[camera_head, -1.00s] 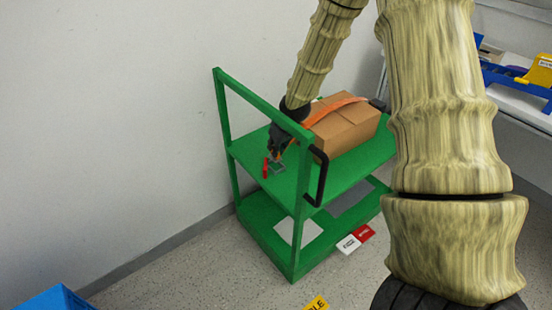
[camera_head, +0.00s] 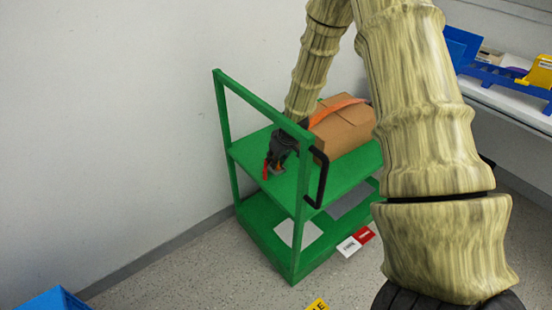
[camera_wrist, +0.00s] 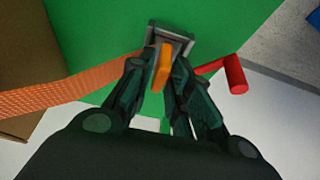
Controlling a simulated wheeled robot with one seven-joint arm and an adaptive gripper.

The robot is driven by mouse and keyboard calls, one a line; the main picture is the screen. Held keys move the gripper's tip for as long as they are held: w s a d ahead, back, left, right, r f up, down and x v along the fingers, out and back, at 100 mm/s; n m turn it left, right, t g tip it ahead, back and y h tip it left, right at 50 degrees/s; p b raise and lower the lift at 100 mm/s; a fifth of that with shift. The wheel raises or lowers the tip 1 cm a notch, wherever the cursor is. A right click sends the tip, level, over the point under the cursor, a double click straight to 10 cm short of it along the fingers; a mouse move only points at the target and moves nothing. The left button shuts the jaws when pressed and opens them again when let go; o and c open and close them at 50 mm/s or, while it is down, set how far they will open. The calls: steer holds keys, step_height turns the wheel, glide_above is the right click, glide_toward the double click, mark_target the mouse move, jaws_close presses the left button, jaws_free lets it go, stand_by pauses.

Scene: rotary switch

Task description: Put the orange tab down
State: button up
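The orange tab (camera_wrist: 162,70) stands out from a small grey housing (camera_wrist: 176,32) on the green trolley's shelf. In the wrist view it lies between the dark fingertips of my gripper (camera_wrist: 160,75). The fingers lean in close on both sides of it. I cannot tell whether they press on it or only flank it. In the head view my gripper (camera_head: 276,162) is low over the shelf at the housing, and hides the tab there. A red handle (camera_wrist: 234,74) sticks out beside the housing; it also shows in the head view (camera_head: 265,170).
A cardboard box (camera_head: 342,132) with an orange strap (camera_head: 335,109) stands on the green trolley (camera_head: 222,105), close beside my gripper. The trolley's upright frame and a black handle (camera_head: 323,178) are nearby. A wall is behind. Open floor (camera_head: 170,285) lies at front left.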

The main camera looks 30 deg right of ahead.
steer(key=shift+o, duration=0.5)
steer(key=shift+r, duration=0.2)
steer(key=p+v, duration=0.1)
steer(key=v, duration=1.1)
